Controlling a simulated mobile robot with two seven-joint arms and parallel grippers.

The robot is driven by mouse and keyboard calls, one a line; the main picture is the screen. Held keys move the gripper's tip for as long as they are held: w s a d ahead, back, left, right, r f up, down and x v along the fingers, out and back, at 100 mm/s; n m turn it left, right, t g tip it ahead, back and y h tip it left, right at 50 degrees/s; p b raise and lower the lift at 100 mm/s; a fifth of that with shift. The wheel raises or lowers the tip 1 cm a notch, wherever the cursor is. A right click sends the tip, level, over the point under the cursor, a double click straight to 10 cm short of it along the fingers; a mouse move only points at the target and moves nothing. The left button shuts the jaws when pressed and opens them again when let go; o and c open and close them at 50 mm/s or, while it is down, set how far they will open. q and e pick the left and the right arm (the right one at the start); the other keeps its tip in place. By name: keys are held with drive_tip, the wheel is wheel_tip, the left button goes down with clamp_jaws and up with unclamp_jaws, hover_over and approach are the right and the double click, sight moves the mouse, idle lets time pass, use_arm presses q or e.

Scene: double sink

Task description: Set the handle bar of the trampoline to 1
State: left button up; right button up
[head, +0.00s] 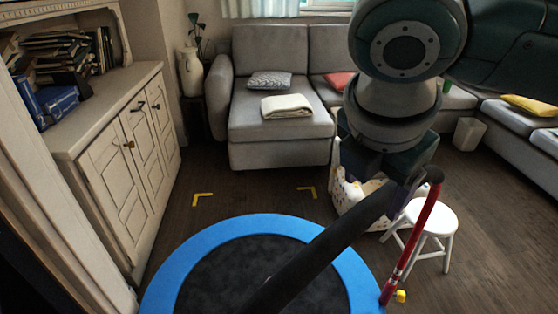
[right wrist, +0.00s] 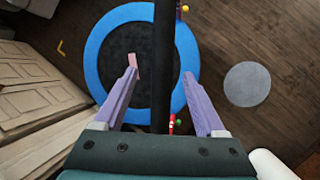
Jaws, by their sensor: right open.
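The trampoline (head: 225,225) has a blue rim and a black mat and stands on the floor at the bottom of the head view. Its black handle bar (head: 325,240) slants up to the right and joins a red post (head: 412,240) with a yellow knob (head: 400,296). My right gripper (head: 385,180) is over the bar's upper right part, its fingers partly hidden. In the right wrist view, the purple fingers of this gripper (right wrist: 161,70) are open, with the black bar (right wrist: 163,50) running between them. Contact cannot be told. My left gripper is out of view.
A white stool (head: 432,218) stands right of the red post. A cream cabinet (head: 125,150) lines the left side. A grey sofa (head: 280,110) is at the back. Yellow corner marks (head: 202,198) lie on open wooden floor beyond the trampoline.

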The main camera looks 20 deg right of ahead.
sight(370, 215)
drive_tip(key=x, duration=0.2)
drive_tip(key=b+x, duration=0.1)
drive_tip(key=x, duration=0.2)
drive_tip(key=b+x, duration=0.1)
drive_tip(key=x, duration=0.2)
drive_tip(key=shift+s+d+f, duration=0.15)
drive_tip(key=shift+s+f, duration=0.05)
drive_tip(key=shift+w+d+f, duration=0.15)
drive_tip(key=shift+w+f, duration=0.05)
drive_tip(key=shift+f, duration=0.25)
clamp_jaws()
idle(0.7)
